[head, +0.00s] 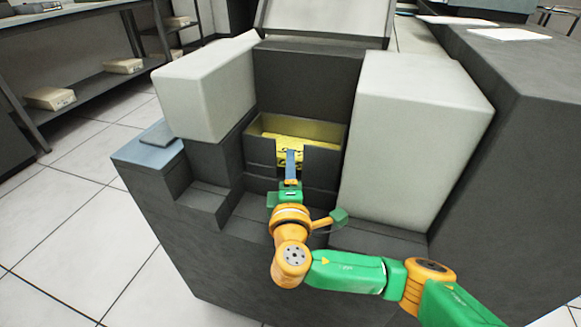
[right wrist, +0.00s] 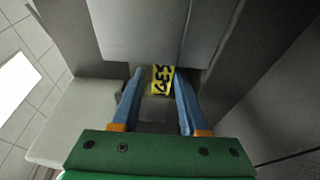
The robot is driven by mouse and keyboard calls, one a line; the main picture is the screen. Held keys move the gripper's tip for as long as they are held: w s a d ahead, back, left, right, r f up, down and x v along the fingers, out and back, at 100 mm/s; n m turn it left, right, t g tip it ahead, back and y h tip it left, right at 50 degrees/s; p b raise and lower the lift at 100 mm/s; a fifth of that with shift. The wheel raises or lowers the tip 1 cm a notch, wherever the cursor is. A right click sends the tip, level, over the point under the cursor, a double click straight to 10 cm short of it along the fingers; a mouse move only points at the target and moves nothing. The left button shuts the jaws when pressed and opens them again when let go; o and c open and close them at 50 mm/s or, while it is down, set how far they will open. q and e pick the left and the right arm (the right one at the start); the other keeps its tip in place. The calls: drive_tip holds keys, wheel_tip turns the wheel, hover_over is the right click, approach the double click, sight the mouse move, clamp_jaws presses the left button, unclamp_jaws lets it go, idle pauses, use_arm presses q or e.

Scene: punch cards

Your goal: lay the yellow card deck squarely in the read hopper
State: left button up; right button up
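The read hopper (head: 262,150) is a dark open-topped box in the middle of the grey machine, with yellow showing inside it. The yellow card deck (head: 286,156) shows low in the hopper, at the fingertips of my right gripper (head: 291,157); the gripper hides part of it. In the right wrist view a yellow face with black marks (right wrist: 163,80) lies between the two blue fingertips (right wrist: 158,74). The fingers stand apart, with a gap beside the yellow face. I cannot tell whether the deck lies square. My left gripper is not in view.
Pale blocks of the machine stand to the left (head: 205,88) and right (head: 415,145) of the hopper. Dark steps (head: 205,200) lie in front. A shelf (head: 90,85) with boxes stands at the far left; tiled floor is clear between.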

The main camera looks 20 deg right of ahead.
drive_tip(key=shift+o, duration=1)
drive_tip(key=p+v, duration=0.1)
drive_tip(key=v, duration=0.6)
drive_tip(key=shift+s, duration=0.1)
